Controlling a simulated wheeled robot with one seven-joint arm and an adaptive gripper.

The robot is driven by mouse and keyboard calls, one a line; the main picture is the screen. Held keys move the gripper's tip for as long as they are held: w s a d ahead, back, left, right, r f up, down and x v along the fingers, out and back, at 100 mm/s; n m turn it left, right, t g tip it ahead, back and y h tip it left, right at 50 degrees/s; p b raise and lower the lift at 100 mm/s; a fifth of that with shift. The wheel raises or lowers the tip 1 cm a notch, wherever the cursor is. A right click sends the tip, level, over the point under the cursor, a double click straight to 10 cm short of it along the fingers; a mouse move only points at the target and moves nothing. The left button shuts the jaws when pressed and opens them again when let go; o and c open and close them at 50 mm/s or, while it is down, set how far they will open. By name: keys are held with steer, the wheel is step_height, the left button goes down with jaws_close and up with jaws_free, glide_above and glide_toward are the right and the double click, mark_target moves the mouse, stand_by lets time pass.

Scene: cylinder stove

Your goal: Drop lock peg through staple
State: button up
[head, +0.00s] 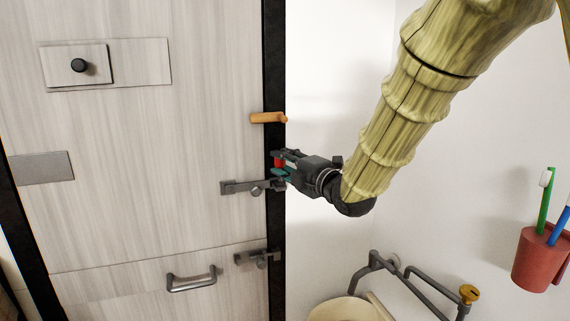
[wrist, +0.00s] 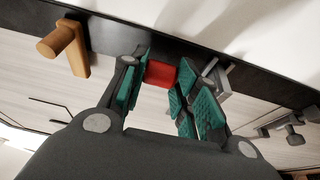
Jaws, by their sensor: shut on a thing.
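My gripper (head: 281,166) is at the dark door frame and is shut on a red peg (wrist: 161,74). The peg shows between the teal finger pads in the wrist view, and its red end (head: 279,162) shows in the head view. A grey metal hasp (head: 240,187) lies across the door edge just below my gripper. In the wrist view a grey bracket (wrist: 217,77), perhaps the staple, stands beside the right-hand pads. The peg appears apart from it and above the hasp. My fingers partly hide the hasp's right end, and the peg's lower end is hidden.
A wooden lever handle (head: 266,118) sticks out above my gripper. Below are a second grey latch (head: 258,257) and a grey pull handle (head: 190,280). Grey rails (head: 420,285) and a red cup with toothbrushes (head: 540,262) stand at the right. The white wall between is clear.

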mark_target(258, 188)
steer(key=shift+f+b, duration=1.65)
steer(key=shift+f, duration=0.15)
steer(key=o, duration=1.2)
steer(key=shift+f, duration=0.1)
steer(key=shift+f, duration=0.1)
